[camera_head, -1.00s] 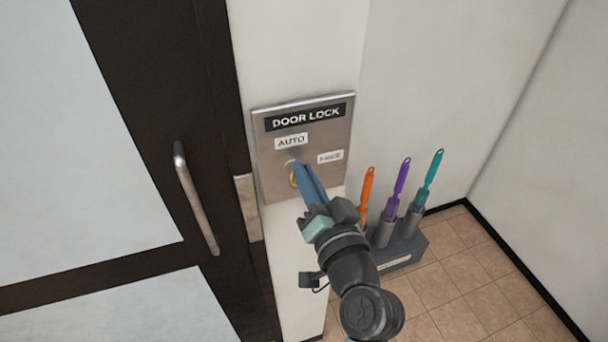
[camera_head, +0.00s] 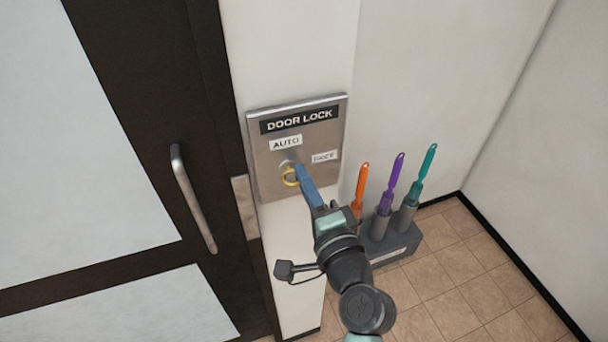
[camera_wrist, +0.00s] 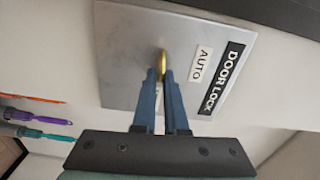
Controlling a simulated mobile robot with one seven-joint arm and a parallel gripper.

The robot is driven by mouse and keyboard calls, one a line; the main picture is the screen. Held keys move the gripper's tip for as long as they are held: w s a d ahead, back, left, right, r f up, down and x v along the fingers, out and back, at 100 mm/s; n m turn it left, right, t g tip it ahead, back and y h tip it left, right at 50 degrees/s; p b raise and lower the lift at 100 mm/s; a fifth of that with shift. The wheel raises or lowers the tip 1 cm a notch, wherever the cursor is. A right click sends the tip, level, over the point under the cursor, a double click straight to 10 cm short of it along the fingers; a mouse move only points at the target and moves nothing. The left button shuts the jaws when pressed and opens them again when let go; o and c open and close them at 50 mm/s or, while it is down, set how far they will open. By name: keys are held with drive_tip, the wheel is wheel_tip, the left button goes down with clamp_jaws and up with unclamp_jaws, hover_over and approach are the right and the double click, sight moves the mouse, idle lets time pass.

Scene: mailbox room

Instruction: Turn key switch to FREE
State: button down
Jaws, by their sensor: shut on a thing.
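The metal DOOR LOCK plate (camera_head: 262,165) is on the white wall right of the door, with an AUTO label (camera_head: 286,143) at upper left and a FREE label (camera_head: 325,157) at right. The key switch (camera_head: 286,163) is below AUTO, with a yellow ring-shaped key (camera_head: 289,178) in it. My gripper (camera_head: 301,172) has its blue fingers shut on the key. In the wrist view the gold key (camera_wrist: 162,64) shows edge-on between the fingertips (camera_wrist: 166,76). The exact angle of the key is partly hidden by the fingers.
A dark door with a metal handle (camera_head: 194,198) is at left. On the right, a grey holder (camera_head: 396,244) carries orange, purple and teal brushes and stands low beside my arm. The tiled floor (camera_head: 468,285) at right is clear.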

drive_tip(key=shift+f+m, duration=0.15)
drive_tip(key=shift+m, duration=0.35)
drive_tip(key=c, duration=1)
unclamp_jaws()
drive_tip(key=shift+o, duration=0.2)
drive_tip(key=shift+s, duration=0.1)
drive_tip(key=b+v, duration=0.4)
drive_tip(key=v, duration=0.9)
